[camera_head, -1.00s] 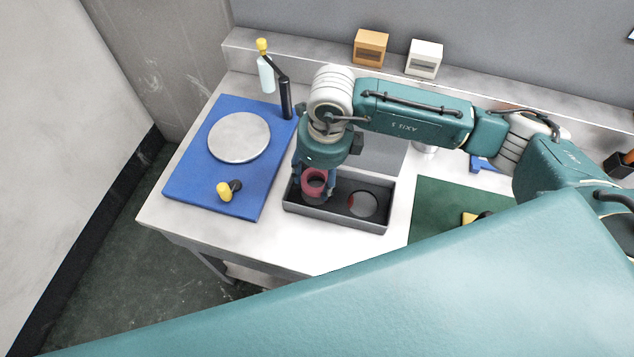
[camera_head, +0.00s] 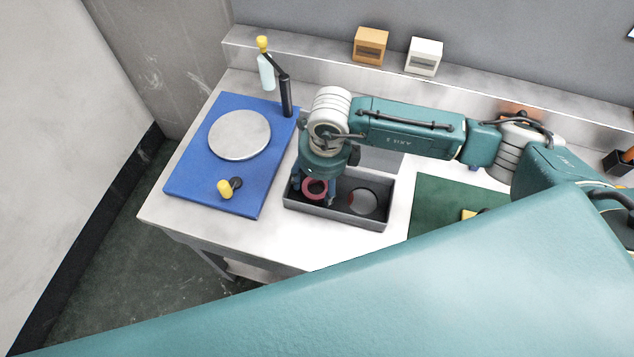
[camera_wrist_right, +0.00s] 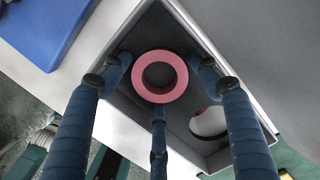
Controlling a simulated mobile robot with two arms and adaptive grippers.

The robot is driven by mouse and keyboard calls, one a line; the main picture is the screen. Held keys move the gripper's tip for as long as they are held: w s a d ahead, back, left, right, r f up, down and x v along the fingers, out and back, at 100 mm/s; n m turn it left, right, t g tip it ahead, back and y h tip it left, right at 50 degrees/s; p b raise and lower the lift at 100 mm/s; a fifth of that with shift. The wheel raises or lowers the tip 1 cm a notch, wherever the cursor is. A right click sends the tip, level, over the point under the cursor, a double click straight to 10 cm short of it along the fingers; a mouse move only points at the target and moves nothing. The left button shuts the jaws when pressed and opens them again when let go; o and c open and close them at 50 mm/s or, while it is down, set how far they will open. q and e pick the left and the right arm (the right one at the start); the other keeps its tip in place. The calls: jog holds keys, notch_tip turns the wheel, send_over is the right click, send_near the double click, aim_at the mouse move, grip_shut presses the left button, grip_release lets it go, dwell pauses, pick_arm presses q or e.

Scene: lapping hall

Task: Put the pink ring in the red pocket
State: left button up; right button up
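The pink ring (camera_head: 315,189) is low in the left part of the dark tray (camera_head: 338,217). My right gripper (camera_head: 314,192) points down over it. What lies under the ring is hidden. My left gripper is not in view.
A blue mat (camera_head: 188,180) with a grey disc (camera_head: 239,135) and a yellow-and-black piece (camera_head: 229,188) lies left of the tray. A lever post (camera_head: 285,97) stands behind. A green mat (camera_head: 433,205) lies to the right.

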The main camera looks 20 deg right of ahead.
jog(key=shift+r, duration=0.1)
jog(key=shift+r, duration=0.2)
notch_tip(320, 180, up, 12)
jog(key=s+b, duration=0.1)
jog(key=b, duration=0.1)
jog(key=shift+d+f+b, duration=0.2)
jog(key=shift+d+b, duration=0.2)
dwell(0.7)
